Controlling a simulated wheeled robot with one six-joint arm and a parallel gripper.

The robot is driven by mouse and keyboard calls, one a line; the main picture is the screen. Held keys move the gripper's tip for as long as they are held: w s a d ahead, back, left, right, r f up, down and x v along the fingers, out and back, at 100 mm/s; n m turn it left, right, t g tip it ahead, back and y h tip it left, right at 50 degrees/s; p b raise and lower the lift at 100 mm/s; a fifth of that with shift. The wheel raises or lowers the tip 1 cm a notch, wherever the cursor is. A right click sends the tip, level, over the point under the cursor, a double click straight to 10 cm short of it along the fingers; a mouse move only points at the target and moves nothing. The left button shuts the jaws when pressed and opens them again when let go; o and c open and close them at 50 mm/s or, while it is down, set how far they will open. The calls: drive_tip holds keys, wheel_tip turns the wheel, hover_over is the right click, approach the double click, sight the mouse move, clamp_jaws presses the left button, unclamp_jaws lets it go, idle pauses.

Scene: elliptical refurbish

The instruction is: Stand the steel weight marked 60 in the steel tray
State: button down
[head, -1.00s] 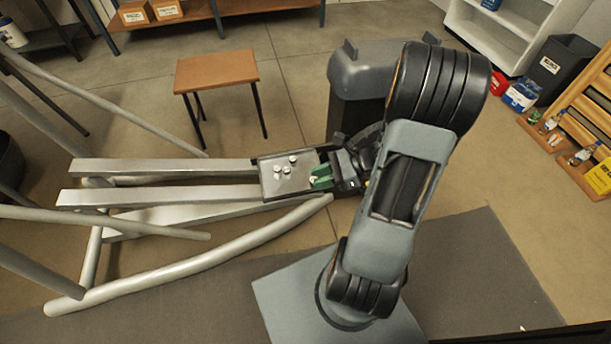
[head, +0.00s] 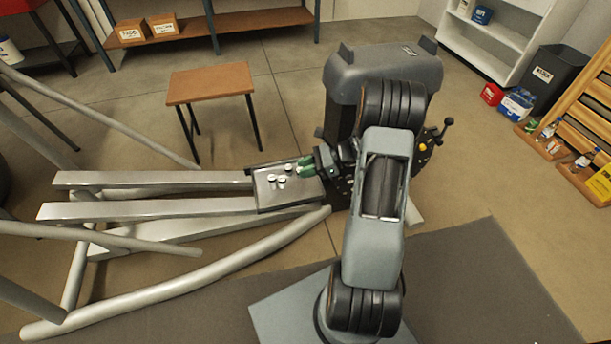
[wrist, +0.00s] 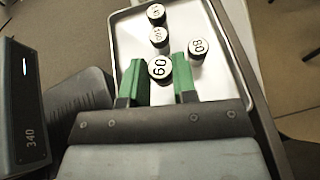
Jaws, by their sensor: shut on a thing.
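The steel tray (head: 290,194) lies to the left of my arm, a shallow pan with a dark rim; it also fills the upper middle of the wrist view (wrist: 128,38). My gripper (wrist: 160,78) has two green fingers shut on the weight marked 60 (wrist: 159,69), a short round piece with a pale top. In the wrist view it is over the tray's near part; I cannot tell whether its base touches the tray. In the head view my gripper (head: 304,166) is at the tray's right end, and the fingers largely hide the held weight.
A weight marked 80 (wrist: 198,47) and two more weights (wrist: 159,36) (wrist: 156,13) stand in the tray ahead of the fingers. Grey metal beams (head: 150,210) lie left of the tray. A brown-topped stool (head: 210,83) stands behind.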

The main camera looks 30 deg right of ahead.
sight(305, 181)
drive_tip(key=f, duration=0.1)
drive_tip(key=f+b, duration=0.2)
drive_tip(key=f, duration=0.1)
drive_tip(key=shift+w, duration=0.25)
drive_tip(key=shift+r, duration=0.15)
drive_tip(key=c, duration=0.9)
unclamp_jaws()
